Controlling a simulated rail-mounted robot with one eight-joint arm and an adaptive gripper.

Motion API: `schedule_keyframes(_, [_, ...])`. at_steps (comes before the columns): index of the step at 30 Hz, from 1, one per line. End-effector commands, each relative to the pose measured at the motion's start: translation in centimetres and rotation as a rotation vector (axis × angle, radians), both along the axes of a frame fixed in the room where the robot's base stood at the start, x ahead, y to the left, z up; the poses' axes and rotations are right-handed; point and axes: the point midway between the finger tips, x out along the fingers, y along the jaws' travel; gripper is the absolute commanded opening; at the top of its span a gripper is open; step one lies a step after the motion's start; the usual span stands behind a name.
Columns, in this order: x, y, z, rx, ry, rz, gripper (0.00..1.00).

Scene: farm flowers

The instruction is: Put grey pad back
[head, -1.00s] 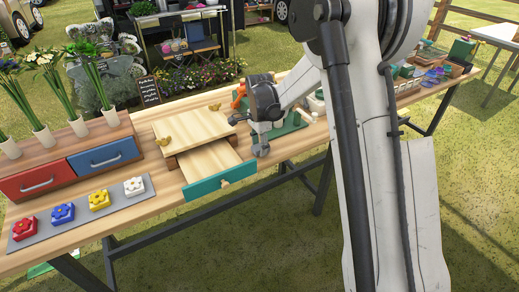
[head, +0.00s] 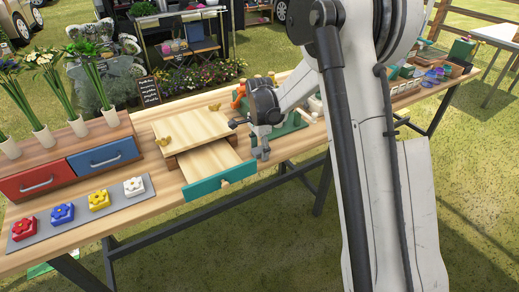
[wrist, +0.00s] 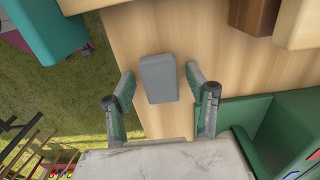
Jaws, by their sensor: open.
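The grey pad (wrist: 159,78) is a small rounded block lying on the bare wooden table top near its edge, seen in the wrist view. My gripper (wrist: 162,84) is open above the table, with one finger to the left of the pad and the other to its right. I see clear wood between the pad and the right finger. In the head view my gripper (head: 262,152) points down just right of the open drawer. The pad cannot be made out in the head view.
A small wooden cabinet (head: 196,130) has its teal-fronted drawer (head: 220,183) pulled out, left of my gripper. A green tray (wrist: 246,112) lies close on the right in the wrist view. Flower blocks sit on a grey strip (head: 82,215) at the left.

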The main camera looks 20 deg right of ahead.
Motion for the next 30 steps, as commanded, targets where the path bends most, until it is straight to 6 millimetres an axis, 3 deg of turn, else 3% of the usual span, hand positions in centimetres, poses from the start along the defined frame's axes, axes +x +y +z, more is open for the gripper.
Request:
schedule_keyframes(15, [0.0,0.0,9.3,0.000,0.000,0.000,0.52])
schedule_keyframes(25, [-0.2,0.0,12.4,0.000,-0.004,0.008,0.52])
schedule_keyframes(30, [-2.2,-0.1,14.9,-0.002,-0.043,0.087,0.52])
